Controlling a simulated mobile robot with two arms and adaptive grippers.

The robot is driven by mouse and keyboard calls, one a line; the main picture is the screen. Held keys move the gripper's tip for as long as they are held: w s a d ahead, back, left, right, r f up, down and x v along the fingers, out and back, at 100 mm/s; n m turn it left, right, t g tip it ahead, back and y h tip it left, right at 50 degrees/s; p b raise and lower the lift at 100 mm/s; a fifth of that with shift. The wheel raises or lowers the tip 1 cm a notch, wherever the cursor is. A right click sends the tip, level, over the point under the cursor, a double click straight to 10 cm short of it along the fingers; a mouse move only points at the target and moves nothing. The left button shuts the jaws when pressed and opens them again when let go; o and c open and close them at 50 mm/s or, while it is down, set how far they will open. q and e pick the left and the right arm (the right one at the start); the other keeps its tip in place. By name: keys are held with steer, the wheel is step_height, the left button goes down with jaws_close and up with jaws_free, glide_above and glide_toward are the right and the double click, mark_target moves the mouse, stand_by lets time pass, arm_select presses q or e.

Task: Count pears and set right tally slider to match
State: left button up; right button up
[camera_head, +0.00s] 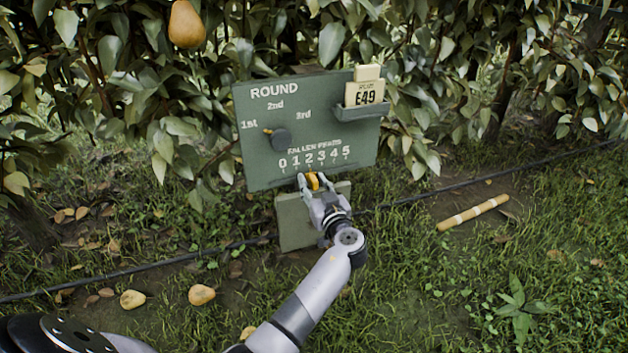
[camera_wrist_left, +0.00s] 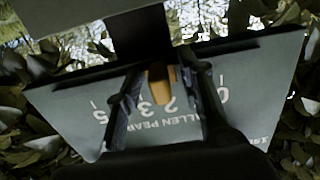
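The green tally board (camera_head: 350,150) stands before the hedge, with a "FALLEN PEARS" scale from 0 to 5. The orange slider knob (camera_head: 313,181) sits below the scale, around 2; the exact mark is unclear. It also shows in the left wrist view (camera_wrist_left: 157,85). My left gripper (camera_head: 314,180) has its fingers on either side of the knob, apparently with small gaps. Yellowish pears lie on the ground at the lower left: one (camera_head: 132,299), another (camera_head: 202,294), and a third partly hidden by my arm (camera_head: 248,332). One pear (camera_head: 187,24) hangs above. My right gripper is out of view.
A round dial (camera_head: 281,138) on the board points toward "1st". A banded stick (camera_head: 473,212) lies at the right. A dark hose (camera_head: 440,193) crosses the grass. Dry leaves lie at the left.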

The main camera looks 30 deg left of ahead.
mark_target(309, 144)
arm_select(q)
step_height(309, 144, up, 10)
steer(key=shift+f, duration=0.1)
stand_by(0.7)
